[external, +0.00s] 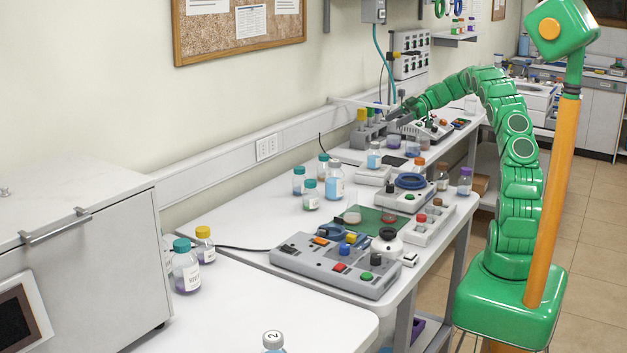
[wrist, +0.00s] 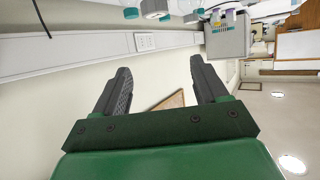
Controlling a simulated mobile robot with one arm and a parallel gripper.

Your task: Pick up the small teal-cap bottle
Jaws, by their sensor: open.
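Several teal-cap bottles show in the external view. Three small ones stand grouped on the white bench: a rear one (external: 323,168), a left one (external: 298,182) and a front one (external: 310,197). A larger teal-cap bottle (external: 186,268) stands nearer, beside the grey cabinet. I cannot tell which one is the task's bottle. My gripper (external: 392,118) is over the far part of the bench by the wall, beyond and right of these bottles. In the wrist view my gripper (wrist: 160,68) is open, with nothing between its fingers. Small teal caps (wrist: 131,13) show at that view's top edge.
A grey control box (external: 336,262) sits in front of the small bottles. A blue-liquid bottle (external: 334,182) stands close to them. A rack with yellow caps (external: 367,130) is near my gripper. A yellow-cap bottle (external: 204,244) stands by the larger bottle.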

